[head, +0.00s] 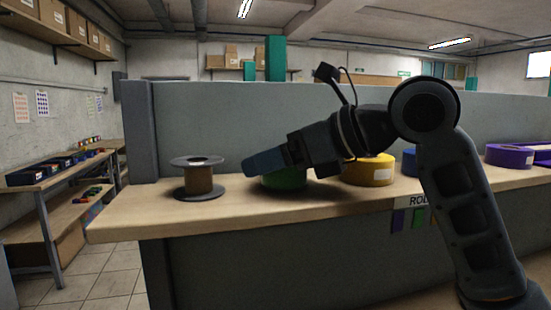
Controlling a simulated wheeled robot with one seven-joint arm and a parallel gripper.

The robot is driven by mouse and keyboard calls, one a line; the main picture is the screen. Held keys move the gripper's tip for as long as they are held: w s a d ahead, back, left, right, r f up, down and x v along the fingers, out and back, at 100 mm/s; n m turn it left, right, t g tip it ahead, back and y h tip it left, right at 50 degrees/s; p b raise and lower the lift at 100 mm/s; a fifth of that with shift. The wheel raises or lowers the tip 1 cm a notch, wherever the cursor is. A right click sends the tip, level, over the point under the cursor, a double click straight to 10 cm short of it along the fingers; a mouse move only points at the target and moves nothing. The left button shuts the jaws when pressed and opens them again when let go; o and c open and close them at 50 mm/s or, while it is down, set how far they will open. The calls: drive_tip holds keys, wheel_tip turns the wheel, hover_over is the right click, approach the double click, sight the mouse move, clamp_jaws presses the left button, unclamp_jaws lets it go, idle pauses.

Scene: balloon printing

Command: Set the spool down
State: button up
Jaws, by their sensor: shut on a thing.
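My gripper (262,163) reaches left over the counter from the arm at the right. Its blue-grey fingers overlap the top of a green spool (286,180), and it looks shut on that spool. The fingers hide the spool's upper part and the exact grip. I cannot tell whether the green spool touches the counter (125,217); a dark shadow lies below it. A flanged spool with a brown core (199,180) stands upright on the counter to the left, with a visible gap to the fingertips.
A yellow roll (375,171), a partly hidden blue roll (409,163) and a purple roll (509,156) sit along the counter to the right. A grey panel (230,115) rises behind. The counter's left end is bare. Shelving (62,166) stands farther left.

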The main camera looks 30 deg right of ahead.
drive_tip(key=o, duration=1)
drive_tip(key=shift+r, duration=0.1)
drive_tip(key=b+v, duration=0.2)
drive_tip(key=v, duration=1)
drive_tip(key=shift+s, duration=0.1)
